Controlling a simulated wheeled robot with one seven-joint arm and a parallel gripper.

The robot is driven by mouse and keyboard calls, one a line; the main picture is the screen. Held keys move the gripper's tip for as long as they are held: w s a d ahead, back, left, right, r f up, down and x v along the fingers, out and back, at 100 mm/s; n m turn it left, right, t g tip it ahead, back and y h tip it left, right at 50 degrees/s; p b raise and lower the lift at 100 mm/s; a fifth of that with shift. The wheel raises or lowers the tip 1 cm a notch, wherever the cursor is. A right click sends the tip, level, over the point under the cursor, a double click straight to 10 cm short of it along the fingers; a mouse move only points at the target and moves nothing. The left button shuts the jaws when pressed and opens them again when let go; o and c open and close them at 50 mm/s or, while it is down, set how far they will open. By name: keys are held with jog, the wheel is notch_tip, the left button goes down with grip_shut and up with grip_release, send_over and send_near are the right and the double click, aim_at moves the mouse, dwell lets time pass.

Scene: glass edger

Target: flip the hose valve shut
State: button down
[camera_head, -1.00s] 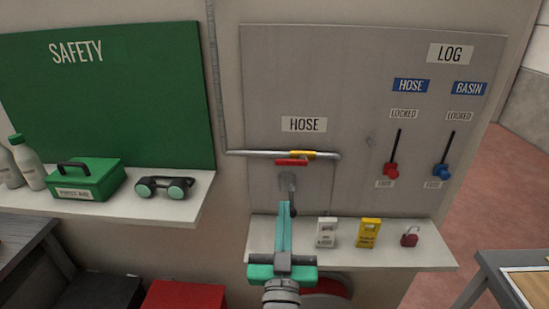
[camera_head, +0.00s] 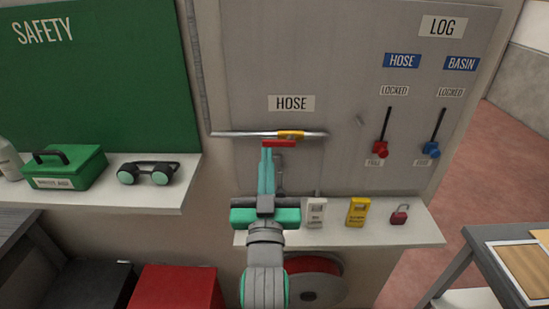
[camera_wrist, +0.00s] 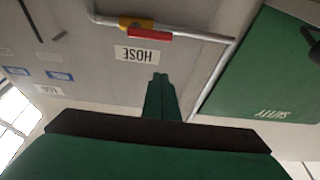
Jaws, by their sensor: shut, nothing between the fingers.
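The hose valve has a red handle (camera_head: 280,143) lying along the horizontal pipe (camera_head: 235,134), just below a yellow valve body (camera_head: 290,134). A "HOSE" label (camera_head: 291,103) is above it. My gripper (camera_head: 266,152) is shut and empty, its teal fingers pointing up to the left part of the red handle; I cannot tell whether they touch. In the wrist view, the red handle (camera_wrist: 151,33) and yellow body (camera_wrist: 136,22) appear upside down beyond my shut fingertips (camera_wrist: 159,78). My fingers hide part of the outlet under the valve.
A shelf (camera_head: 425,234) below holds a white tag (camera_head: 315,212), a yellow tag (camera_head: 358,212) and a red padlock (camera_head: 399,215). Red and blue sliders (camera_head: 381,149) are at right. A hose reel (camera_head: 318,280) hangs below the shelf.

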notch_tip(320, 180, up, 3)
send_over(270, 144)
jog(key=s+d, duration=0.1)
jog(key=s, duration=0.1)
jog(key=f, duration=0.3)
jog(key=shift+s+a, duration=0.15)
jog(key=shift+a, duration=0.25)
jog(key=shift+a+f, duration=0.1)
jog(key=shift+f, duration=0.4)
jog(key=shift+s+d+f, duration=0.1)
jog(key=shift+d, duration=0.15)
